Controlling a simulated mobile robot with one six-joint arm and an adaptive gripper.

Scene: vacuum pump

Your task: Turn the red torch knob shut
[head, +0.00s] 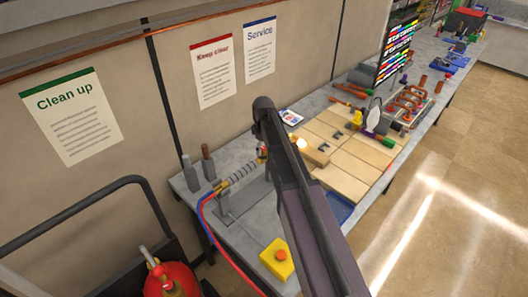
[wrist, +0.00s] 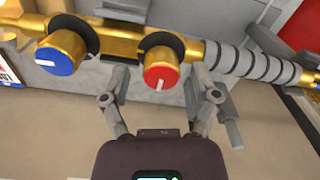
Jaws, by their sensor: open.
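The red torch knob (wrist: 160,76) sits on the brass torch body (wrist: 115,45) in the wrist view, with a white mark pointing about straight down the picture. My gripper (wrist: 158,80) is open, with one finger on each side of the red knob; I cannot tell whether either touches it. A blue knob (wrist: 58,55) with a near-level white mark is to the left on the same body. In the head view the torch's grey ribbed grip (head: 240,176) shows, while my arm hides the red knob and my fingers.
Red and blue hoses (head: 203,203) run down from the torch's left end. A yellow box with a red button (head: 277,258) stands at the bench's front. Wooden boards (head: 350,160) and tools cover the bench to the right. A cart with a red cylinder (head: 172,280) is at lower left.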

